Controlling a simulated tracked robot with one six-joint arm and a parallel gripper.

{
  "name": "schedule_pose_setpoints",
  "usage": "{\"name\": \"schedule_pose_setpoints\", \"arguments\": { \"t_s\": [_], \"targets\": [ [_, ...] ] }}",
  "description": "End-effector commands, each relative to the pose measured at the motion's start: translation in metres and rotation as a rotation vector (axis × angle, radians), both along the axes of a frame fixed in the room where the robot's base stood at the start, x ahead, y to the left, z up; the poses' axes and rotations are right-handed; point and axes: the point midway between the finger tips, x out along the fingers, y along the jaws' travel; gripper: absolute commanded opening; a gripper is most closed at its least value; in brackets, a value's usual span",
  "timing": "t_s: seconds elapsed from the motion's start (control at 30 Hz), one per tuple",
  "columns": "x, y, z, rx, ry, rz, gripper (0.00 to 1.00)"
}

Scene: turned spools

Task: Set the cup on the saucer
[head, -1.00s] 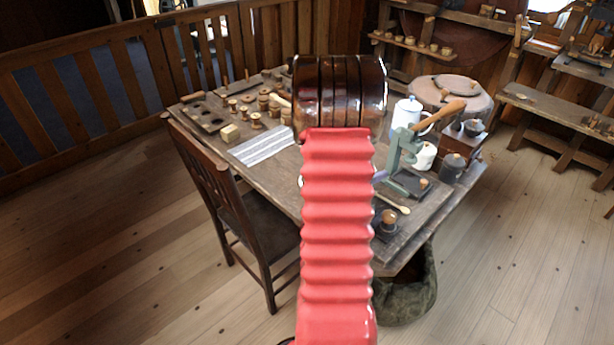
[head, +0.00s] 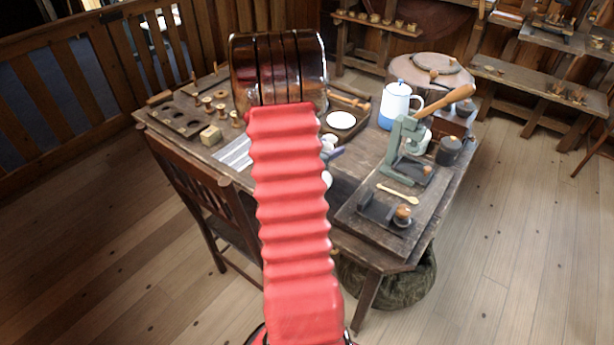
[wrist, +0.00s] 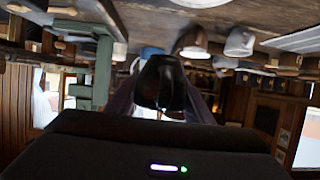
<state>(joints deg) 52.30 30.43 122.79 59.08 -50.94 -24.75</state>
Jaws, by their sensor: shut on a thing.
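My gripper (wrist: 160,105) shows in the wrist view, where the picture is upside down. It is shut on a dark, rounded, cup-like thing (wrist: 161,82), which I take for the cup; its details are lost in shadow. In the head view my red arm hides most of the gripper, and only a bit of purple-grey shows right of the arm. The saucer (head: 340,120) appears as a white disc near a dark tray at the table's far side. A small white piece (head: 328,142) shows beside the arm, partly hidden; I cannot tell what it is.
A green press (head: 408,150) with a wooden handle stands on a board at the right, near a white-and-blue pot (head: 395,105) and a dark canister (head: 449,151). Spools and a wooden block (head: 210,135) lie at the left. A chair (head: 205,190) stands at the table's near left side.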

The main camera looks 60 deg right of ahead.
Motion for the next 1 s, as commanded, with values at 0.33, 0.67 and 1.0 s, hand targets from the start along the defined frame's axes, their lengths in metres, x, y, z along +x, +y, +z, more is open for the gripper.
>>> {"name": "schedule_pose_setpoints", "arguments": {
  "t_s": [0.33,0.67,1.0],
  "targets": [
    [-0.005,-0.001,0.0,0.0,0.0,-0.009,0.23],
    [-0.006,-0.002,-0.031,0.002,0.003,-0.01,0.23],
    [-0.006,-0.002,-0.059,0.0,0.0,-0.011,0.23]
  ]
}}
